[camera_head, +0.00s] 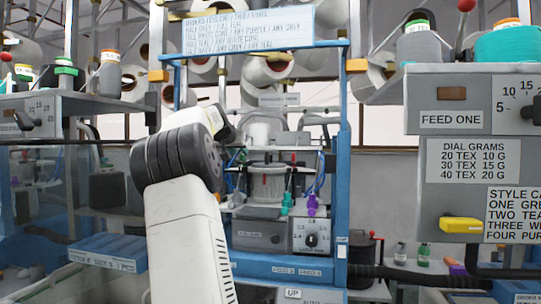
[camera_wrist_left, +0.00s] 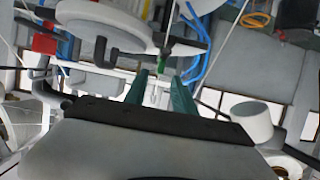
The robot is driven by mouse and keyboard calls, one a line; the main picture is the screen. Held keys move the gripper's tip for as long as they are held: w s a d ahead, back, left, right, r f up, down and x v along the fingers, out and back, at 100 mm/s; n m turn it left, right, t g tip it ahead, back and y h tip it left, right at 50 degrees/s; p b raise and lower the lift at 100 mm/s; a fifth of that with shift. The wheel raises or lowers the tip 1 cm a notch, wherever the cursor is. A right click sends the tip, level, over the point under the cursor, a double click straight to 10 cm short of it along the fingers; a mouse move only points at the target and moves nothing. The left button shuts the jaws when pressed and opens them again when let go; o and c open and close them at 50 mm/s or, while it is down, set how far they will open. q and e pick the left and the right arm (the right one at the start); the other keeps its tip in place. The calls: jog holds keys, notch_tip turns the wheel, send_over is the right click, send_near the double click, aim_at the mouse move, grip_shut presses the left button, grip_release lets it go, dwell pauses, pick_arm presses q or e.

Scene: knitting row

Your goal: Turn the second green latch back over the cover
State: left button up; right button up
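In the head view, my left arm rises in front of the machine's left side, its wrist (camera_head: 180,160) hiding part of the blue frame. The fingers cannot be made out there. In the left wrist view, my left gripper (camera_wrist_left: 160,75) has two teal fingers apart, with a gap and nothing clearly held between them. A small green piece (camera_wrist_left: 164,58), perhaps a latch, shows just beyond the fingertips; whether they touch cannot be told. A clear cylindrical part (camera_head: 267,184), perhaps the cover, sits inside the blue frame. Which latch is the second is unclear. My right gripper is out of view.
A blue frame (camera_head: 343,190) surrounds the machine head. A teal piece (camera_head: 286,203) and a purple piece (camera_head: 311,205) stand at its front above a dial (camera_head: 311,239). A grey FEED ONE box (camera_head: 450,121) stands at right. In the wrist view, blue tubes (camera_wrist_left: 206,52) run close by.

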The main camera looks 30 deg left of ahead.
aim_at(243, 161)
pick_arm(q)
jog(key=shift+x, duration=1.8)
jog(key=shift+c, duration=0.2)
grip_shut()
